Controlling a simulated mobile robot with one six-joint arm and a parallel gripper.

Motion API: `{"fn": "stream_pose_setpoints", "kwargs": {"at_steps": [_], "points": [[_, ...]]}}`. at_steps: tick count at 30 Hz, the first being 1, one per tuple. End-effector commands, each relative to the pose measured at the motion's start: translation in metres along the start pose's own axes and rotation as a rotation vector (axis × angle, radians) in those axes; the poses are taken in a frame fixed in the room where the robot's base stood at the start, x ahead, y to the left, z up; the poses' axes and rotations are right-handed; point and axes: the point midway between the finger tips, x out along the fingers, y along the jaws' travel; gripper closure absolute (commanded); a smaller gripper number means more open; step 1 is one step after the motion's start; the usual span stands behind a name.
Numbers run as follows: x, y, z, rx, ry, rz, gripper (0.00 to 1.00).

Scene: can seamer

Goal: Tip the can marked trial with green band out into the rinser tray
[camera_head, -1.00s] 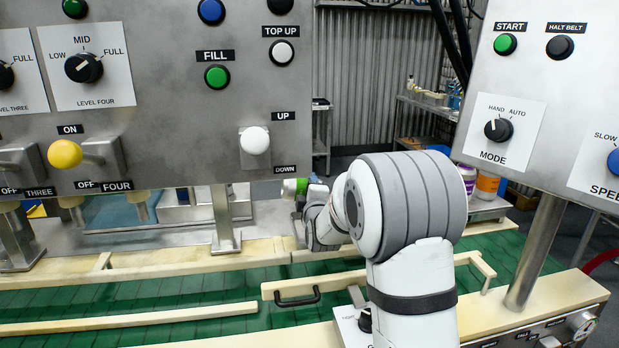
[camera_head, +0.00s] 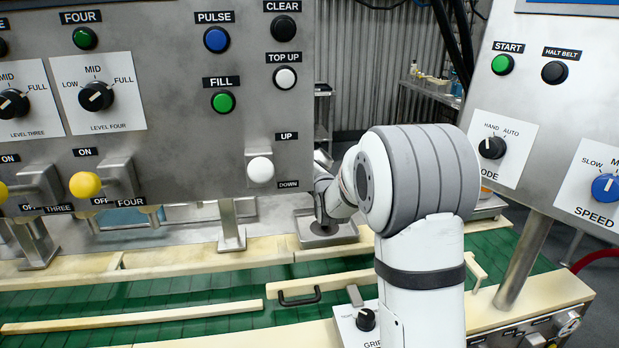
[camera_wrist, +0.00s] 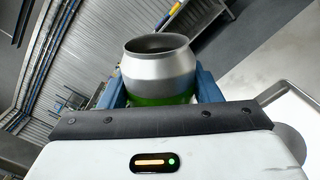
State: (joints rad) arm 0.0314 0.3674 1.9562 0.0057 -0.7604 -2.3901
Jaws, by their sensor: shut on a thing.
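The can (camera_wrist: 158,62), bare silver metal with a green band, is between the blue fingers of my gripper (camera_wrist: 161,90) in the wrist view. My gripper is shut on it. Its open rim faces away from the wrist; the inside looks dark and its contents cannot be seen. The trial marking does not show. In the head view my gripper and the can are hidden behind the control panel and my arm. A shallow steel tray with a dark round opening (camera_head: 326,238) lies below my wrist, possibly the rinser tray. A pale, rimmed surface (camera_wrist: 290,100) is at the wrist view's right.
The filler control panel (camera_head: 200,130) hangs close left of my arm, with a white UP/DOWN lever (camera_head: 260,170). The mode and speed panel (camera_head: 545,130) stands at right. Cream rails (camera_head: 130,319) and a green belt (camera_head: 200,290) run in front.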

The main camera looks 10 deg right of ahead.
Motion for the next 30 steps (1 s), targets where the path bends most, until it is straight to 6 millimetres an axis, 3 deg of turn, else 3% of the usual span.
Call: {"fn": "stream_pose_setpoints", "kwargs": {"at_steps": [13, 30], "points": [[0.000, -0.007, 0.028, -0.659, 0.004, 0.000, 0.86], [0.008, -0.008, 0.026, -0.706, 0.010, 0.014, 0.86]]}}
